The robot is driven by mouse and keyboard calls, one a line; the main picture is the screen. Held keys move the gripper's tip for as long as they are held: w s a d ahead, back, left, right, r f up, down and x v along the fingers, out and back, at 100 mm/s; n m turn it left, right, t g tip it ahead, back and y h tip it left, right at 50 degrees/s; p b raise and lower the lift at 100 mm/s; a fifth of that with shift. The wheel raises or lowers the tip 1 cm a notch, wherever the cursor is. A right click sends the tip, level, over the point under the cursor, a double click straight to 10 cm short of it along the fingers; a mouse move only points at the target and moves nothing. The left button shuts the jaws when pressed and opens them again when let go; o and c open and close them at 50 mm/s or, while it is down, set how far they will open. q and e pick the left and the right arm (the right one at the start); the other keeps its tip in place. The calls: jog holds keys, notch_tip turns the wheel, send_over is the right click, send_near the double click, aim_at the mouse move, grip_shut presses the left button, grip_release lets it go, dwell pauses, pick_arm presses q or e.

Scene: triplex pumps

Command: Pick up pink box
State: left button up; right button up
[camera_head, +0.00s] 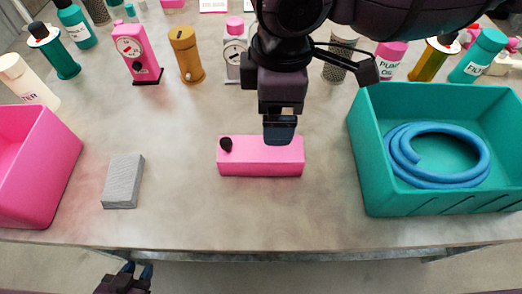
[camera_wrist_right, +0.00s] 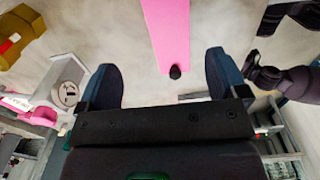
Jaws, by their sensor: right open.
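The pink box (camera_head: 260,156) is a long block lying crosswise on the worktable, with a black knob at its left end. It also shows in the right wrist view (camera_wrist_right: 167,35), running away from the knob end. My right gripper (camera_head: 280,130) is above the box, pointing down. One fingertip overlaps the box's back edge in the head view. In the right wrist view its two fingers (camera_wrist_right: 165,80) are spread, with the box in the gap and clear space on each side; I see no contact. My left gripper (camera_head: 137,272) is at the table's front edge, its fingertips slightly apart and empty.
A grey block (camera_head: 123,181) and a pink bin (camera_head: 40,175) are to the left. A teal tray (camera_head: 365,180) with a coiled blue hose (camera_head: 435,160) is to the right. Several pumps and bottles stand behind, including an orange pump (camera_head: 187,55). Bare tabletop surrounds the box.

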aim_at(274, 148)
jog(key=shift+s+f, duration=0.15)
jog(key=shift+f, duration=0.25)
notch_tip(274, 148, down, 6)
jog(key=shift+s+f, duration=0.2)
jog(key=shift+f, duration=1.15)
jog(key=shift+s+f, duration=0.15)
jog(key=shift+f, duration=1.15)
jog(key=c, duration=1.2)
jog(key=shift+o, duration=0.2)
jog(key=shift+r, duration=0.15)
notch_tip(274, 148, up, 10)
jog(key=shift+f, duration=0.1)
jog(key=shift+f, duration=5.05)
